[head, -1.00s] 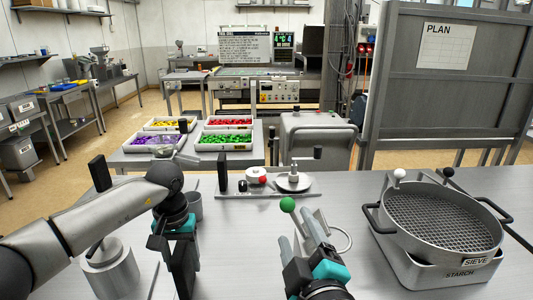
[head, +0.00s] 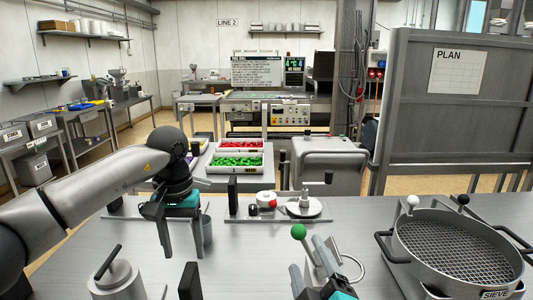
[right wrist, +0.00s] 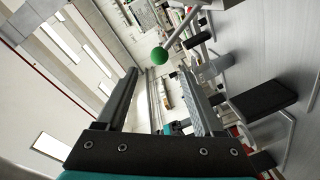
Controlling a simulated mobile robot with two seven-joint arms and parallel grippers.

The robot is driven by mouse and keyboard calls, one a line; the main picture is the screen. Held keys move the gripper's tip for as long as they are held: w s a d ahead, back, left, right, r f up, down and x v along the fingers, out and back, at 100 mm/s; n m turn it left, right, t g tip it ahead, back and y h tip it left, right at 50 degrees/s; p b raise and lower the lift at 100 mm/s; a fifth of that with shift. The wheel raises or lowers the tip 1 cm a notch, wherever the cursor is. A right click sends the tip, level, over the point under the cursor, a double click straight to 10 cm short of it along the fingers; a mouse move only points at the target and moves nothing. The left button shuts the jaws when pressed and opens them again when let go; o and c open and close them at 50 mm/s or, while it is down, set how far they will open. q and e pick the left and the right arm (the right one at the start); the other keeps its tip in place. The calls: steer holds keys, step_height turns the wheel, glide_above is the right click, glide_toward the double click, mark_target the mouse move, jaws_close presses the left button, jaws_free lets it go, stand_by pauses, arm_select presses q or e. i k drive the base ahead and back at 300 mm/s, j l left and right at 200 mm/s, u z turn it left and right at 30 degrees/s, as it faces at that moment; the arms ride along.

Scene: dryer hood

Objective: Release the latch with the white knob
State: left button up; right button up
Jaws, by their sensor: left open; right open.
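The white knob (head: 412,202) is a small ball on a short stem at the back left of the round sieve (head: 455,248), on the right of the table. My right gripper (head: 311,262) is open and empty, low in the middle of the head view, left of the sieve and apart from the white knob. Its two fingers also show in the right wrist view (right wrist: 157,75), with a green ball (right wrist: 159,55) seen between and beyond their tips. My left gripper (head: 177,232) is open, pointing down at the left. The latch's lower part is hidden.
A black knob (head: 463,200) stands right of the white one. The green ball (head: 298,231) on a lever is by my right gripper. A plate (head: 303,208) and a white-and-red fitting (head: 266,198) lie behind. A lidded can (head: 118,279) stands front left. Bare table separates gripper and sieve.

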mark_target(412, 201)
steer(key=k+l, duration=0.15)
steer(key=k, duration=0.85)
